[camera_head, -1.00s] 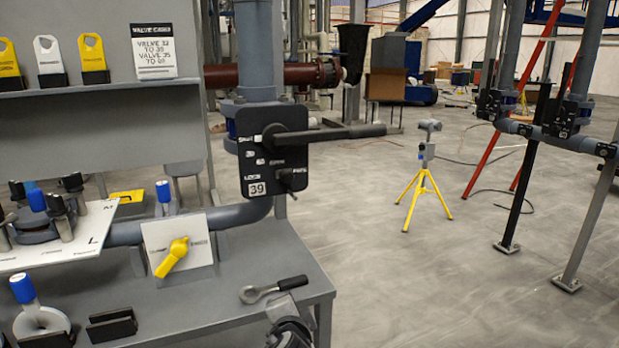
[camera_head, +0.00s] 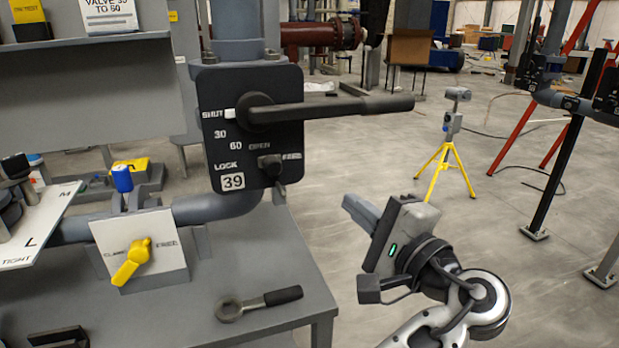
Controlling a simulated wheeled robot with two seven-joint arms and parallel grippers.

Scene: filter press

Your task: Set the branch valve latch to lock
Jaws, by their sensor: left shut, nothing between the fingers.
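The branch valve plate (camera_head: 222,155) is black and upright on the grey pipe, marked 39, with SHUT, 30, 60 and OPEN. Its long dark lever handle (camera_head: 345,107) sticks out to the right from the hub by SHUT. The latch (camera_head: 269,165) is a small dark knob low on the plate, between LOCK on its left and a label on its right that looks like FREE. It seems to sit toward the right label. My left gripper (camera_head: 358,211) is shut and empty, to the right of and below the latch, apart from it. My right gripper is not in view.
The grey bench (camera_head: 240,270) carries a ring-ended wrench (camera_head: 262,302) and a yellow clamp knob (camera_head: 133,262) on a white plate. The lever handle reaches across above my gripper. A yellow tripod (camera_head: 444,170) stands farther back on open floor.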

